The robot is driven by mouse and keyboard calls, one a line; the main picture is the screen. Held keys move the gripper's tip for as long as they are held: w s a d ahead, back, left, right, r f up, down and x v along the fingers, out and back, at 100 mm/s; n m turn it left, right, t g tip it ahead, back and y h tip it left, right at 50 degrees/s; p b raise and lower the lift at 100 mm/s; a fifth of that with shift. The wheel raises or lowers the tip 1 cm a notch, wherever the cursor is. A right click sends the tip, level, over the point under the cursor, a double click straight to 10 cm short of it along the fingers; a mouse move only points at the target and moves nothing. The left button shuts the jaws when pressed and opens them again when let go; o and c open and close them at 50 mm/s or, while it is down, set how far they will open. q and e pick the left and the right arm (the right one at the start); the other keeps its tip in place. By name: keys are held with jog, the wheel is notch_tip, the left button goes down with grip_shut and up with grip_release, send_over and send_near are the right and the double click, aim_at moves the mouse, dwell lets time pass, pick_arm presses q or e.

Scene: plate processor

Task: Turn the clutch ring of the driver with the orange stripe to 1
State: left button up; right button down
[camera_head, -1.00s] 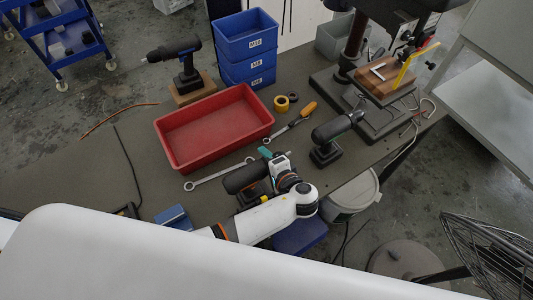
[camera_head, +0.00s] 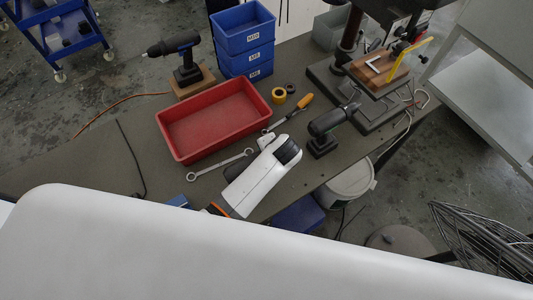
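The driver with the orange stripe cannot be made out now; the white forearm of my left arm covers the spot where a dark driver lay earlier. Only a small pale part of what seems to be my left gripper (camera_head: 265,141) shows beyond the arm's dark end cap; its fingers are hidden. Two other drivers are in view: a dark driver with a blue band (camera_head: 184,57) stands on a wooden block at the back left, and a dark driver with a greenish nose (camera_head: 327,127) stands upright right of my arm. My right gripper is not in view.
A red bin (camera_head: 213,120) lies left of my arm, with blue stacked boxes (camera_head: 245,45) behind. A wrench (camera_head: 220,164), an orange-handled screwdriver (camera_head: 299,106) and yellow tape (camera_head: 279,95) lie nearby. A drill press (camera_head: 350,75) with a wooden block stands at the back right.

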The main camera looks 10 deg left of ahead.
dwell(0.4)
pick_arm(q)
jog(key=o, duration=1)
jog(key=v, duration=1.2)
